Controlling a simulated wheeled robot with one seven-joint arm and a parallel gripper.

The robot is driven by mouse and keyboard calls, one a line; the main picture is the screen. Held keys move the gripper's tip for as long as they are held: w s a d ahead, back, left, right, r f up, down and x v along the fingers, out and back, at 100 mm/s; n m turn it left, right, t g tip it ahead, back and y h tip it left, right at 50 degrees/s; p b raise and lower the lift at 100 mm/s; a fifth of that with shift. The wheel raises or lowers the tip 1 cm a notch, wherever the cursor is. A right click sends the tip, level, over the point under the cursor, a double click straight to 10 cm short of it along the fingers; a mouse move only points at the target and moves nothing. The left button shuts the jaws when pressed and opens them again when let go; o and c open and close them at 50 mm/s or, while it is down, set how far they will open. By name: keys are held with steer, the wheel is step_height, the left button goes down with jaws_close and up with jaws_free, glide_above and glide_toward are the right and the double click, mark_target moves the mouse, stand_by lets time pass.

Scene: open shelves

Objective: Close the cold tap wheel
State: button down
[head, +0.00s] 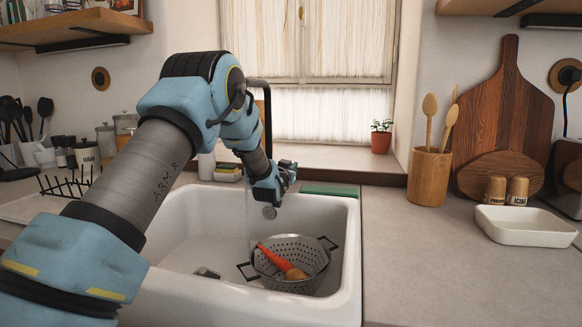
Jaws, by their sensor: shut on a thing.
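The black tap (262,83) rises behind the sink, its upper bend showing just past my arm. My arm hides most of its lower part. My gripper (286,177) is at the back right of the sink, by the tap, shut on the cold tap wheel. The wheel is mostly hidden by the fingers, so its turn cannot be read. A small round grey piece (269,211) shows just below the gripper. A thin, faint vertical streak, seemingly water (248,215), runs down into the sink.
The white sink (351,245) holds a metal colander (318,258) with a carrot (278,260) and a brownish item. A potted plant (381,141) stands on the sill. The right counter front is clear.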

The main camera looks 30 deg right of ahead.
steer(key=shift+r, duration=0.1)
steer(key=shift+w+d+r+g+y, duration=0.1)
steer(key=shift+w+g+y, duration=0.05)
steer(key=shift+g+y, duration=0.35)
steer(key=shift+w+d+f+g+y+p, duration=0.1)
steer(key=shift+d+f+g+y+p, duration=0.1)
steer(key=shift+g+y+p, duration=0.5)
steer(key=c, duration=0.9)
jaws_free()
steer(key=b+v, duration=0.3)
steer(key=v, duration=0.8)
steer(key=shift+w, duration=0.1)
